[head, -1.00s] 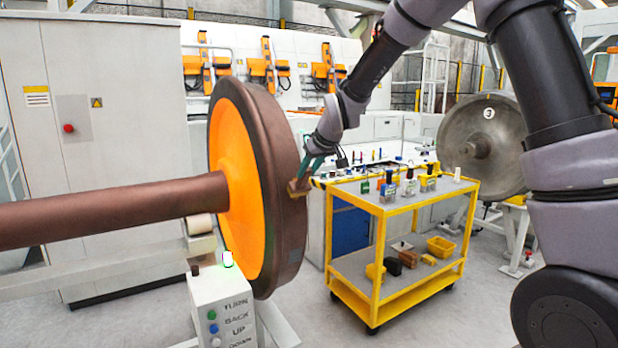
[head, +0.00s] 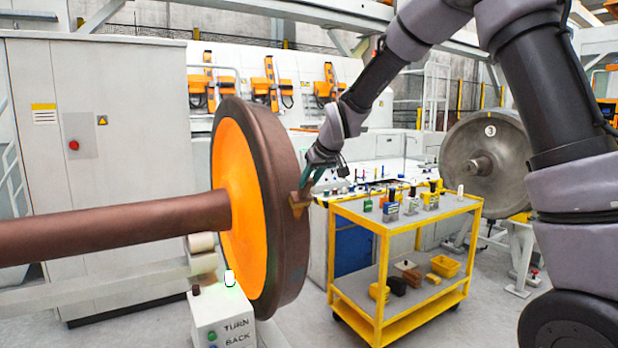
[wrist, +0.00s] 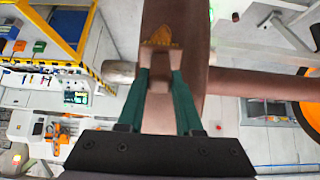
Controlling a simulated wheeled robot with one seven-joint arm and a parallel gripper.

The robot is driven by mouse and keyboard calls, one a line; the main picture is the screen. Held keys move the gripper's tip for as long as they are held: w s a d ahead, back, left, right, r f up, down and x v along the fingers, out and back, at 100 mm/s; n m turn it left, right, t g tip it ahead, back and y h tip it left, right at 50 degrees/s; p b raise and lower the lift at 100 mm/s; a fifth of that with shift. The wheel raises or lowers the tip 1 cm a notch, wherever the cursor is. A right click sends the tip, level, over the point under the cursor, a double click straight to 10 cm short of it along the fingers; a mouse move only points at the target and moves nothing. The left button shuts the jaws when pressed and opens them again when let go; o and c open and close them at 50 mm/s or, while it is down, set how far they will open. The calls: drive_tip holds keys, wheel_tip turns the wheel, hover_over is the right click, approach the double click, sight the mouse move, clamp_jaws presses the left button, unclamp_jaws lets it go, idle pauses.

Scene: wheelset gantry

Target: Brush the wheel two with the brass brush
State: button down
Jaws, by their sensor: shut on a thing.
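A big wheel (head: 240,200) with an orange face and brown tread stands on its brown axle (head: 110,225) in the head view; no number shows on it. My gripper (head: 306,182) is at the right side of the tread, shut on the brush (head: 299,203), a small brown block. In the wrist view my gripper (wrist: 160,74) holds the block (wrist: 158,84) over the tread (wrist: 190,22). A golden patch (wrist: 160,38) shows just beyond the block; I cannot tell whether it is bristles or a mark on the tread. The brush appears to touch the tread.
A button box (head: 222,318) sits before the orange wheel. A grey cabinet (head: 100,150) stands at left.

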wheel_tip(320, 180, down, 6)
drive_tip(key=s, duration=0.1)
drive_tip(key=shift+s+d, duration=0.15)
drive_tip(key=shift+d, duration=0.2)
idle(0.3)
drive_tip(key=s+d+r, duration=0.1)
drive_tip(key=s+d, duration=0.2)
drive_tip(key=s, duration=0.2)
drive_tip(key=shift+d+r, duration=0.15)
idle(0.4)
drive_tip(key=shift+d, duration=0.1)
drive_tip(key=shift+s+d+r, duration=0.2)
drive_tip(key=shift+s+d, duration=0.2)
drive_tip(key=shift+s, duration=0.15)
drive_tip(key=shift+s+d+r, duration=0.2)
drive_tip(key=shift+s+d, duration=0.15)
drive_tip(key=shift+s, duration=0.2)
